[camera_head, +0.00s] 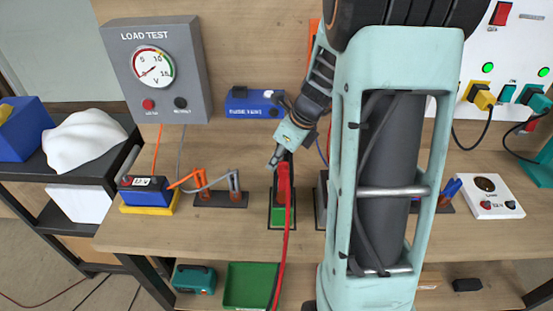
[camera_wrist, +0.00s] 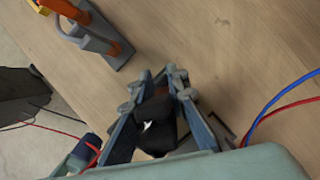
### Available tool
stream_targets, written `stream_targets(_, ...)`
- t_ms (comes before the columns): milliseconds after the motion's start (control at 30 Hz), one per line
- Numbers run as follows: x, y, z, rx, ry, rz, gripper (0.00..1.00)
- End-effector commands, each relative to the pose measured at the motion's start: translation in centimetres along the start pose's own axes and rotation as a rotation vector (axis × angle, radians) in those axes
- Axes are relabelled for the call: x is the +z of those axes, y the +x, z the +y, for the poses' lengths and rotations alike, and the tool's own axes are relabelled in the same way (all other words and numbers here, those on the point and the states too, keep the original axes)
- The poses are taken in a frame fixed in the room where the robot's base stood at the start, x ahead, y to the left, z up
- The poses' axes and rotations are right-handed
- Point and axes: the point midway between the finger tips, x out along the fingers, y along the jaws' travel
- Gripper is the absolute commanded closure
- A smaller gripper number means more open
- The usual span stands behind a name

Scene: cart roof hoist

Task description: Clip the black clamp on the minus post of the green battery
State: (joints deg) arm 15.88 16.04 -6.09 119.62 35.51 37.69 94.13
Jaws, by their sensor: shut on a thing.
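The green battery (camera_head: 279,215) stands on the bench in a dark tray, mostly covered from above. A red clamp (camera_head: 284,178) with a red cable stands over it; its jaws' contact is unclear. My gripper (camera_head: 274,163) is just above and left of the red clamp. In the wrist view my gripper (camera_wrist: 160,84) is shut on a black piece, which looks like the black clamp (camera_wrist: 156,118). The minus post is hidden, and I cannot tell whether the black clamp touches it.
A blue battery on a yellow base (camera_head: 149,195) and a dark rack with orange and grey clamps (camera_head: 222,198) stand to the left. The load tester (camera_head: 155,70) is behind. The front bench strip at left is clear.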

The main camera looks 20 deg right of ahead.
Motion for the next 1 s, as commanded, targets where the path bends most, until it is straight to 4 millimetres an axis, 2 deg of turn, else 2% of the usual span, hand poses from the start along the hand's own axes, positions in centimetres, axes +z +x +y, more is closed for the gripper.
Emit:
stream_targets(133,-0.2,0.4,0.0,0.000,0.000,0.000,1.00)
stream_targets(167,-0.1,0.4,0.0,0.000,0.000,0.000,0.84)
stream_targets(333,-0.1,0.3,0.0,0.000,0.000,0.000,0.65)
stream_targets(700,-0.1,-0.3,0.0,-0.001,-0.001,-0.002,0.65)
stream_targets(867,0.0,-2.6,-0.1,-0.004,-0.002,-0.004,0.65)
stream_targets(1000,0.0,-5.8,-0.1,-0.005,-0.002,-0.004,0.65)
